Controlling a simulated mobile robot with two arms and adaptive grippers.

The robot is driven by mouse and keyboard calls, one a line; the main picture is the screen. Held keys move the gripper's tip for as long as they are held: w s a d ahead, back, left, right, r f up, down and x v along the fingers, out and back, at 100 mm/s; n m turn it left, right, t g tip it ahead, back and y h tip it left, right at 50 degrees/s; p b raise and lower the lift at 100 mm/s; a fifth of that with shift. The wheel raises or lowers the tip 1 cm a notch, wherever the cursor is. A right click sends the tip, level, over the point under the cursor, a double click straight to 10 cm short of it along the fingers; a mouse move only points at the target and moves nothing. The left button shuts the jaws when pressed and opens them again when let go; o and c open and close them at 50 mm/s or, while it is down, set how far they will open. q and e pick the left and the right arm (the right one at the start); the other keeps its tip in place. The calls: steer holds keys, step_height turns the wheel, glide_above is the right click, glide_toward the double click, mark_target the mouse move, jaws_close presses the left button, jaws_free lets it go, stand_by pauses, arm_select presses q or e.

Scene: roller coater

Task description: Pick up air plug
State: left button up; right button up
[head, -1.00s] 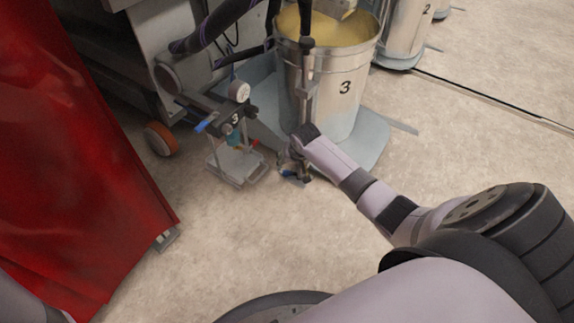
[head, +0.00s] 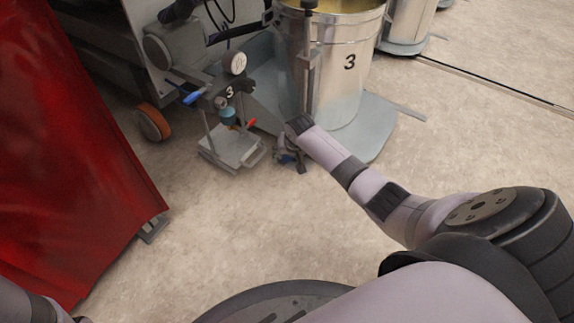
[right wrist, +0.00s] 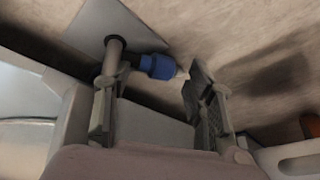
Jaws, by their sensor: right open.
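The air plug (right wrist: 158,66) shows in the right wrist view as a blue piece with a pale tip, lying across the gap ahead of my fingers beside a grey tube. My right gripper (right wrist: 153,84) is open, one finger on each side, and I cannot tell whether either finger touches the plug. In the head view my right gripper (head: 289,152) is low beside the small metal stand, with a bit of blue at it. Much of the plug is hidden there. My left gripper is out of view; only part of the left arm shows at the lower left.
The metal stand (head: 235,146) with a gauge and small pump is left of my right gripper. A metal bucket (head: 333,75) marked 3 stands behind on a grey base (head: 376,138). A red curtain (head: 75,180) hangs at the left. The floor in front is clear.

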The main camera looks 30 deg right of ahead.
steer(key=shift+w+f, duration=0.15)
steer(key=shift+c, duration=0.5)
steer(key=c, duration=1)
steer(key=shift+c, duration=0.3)
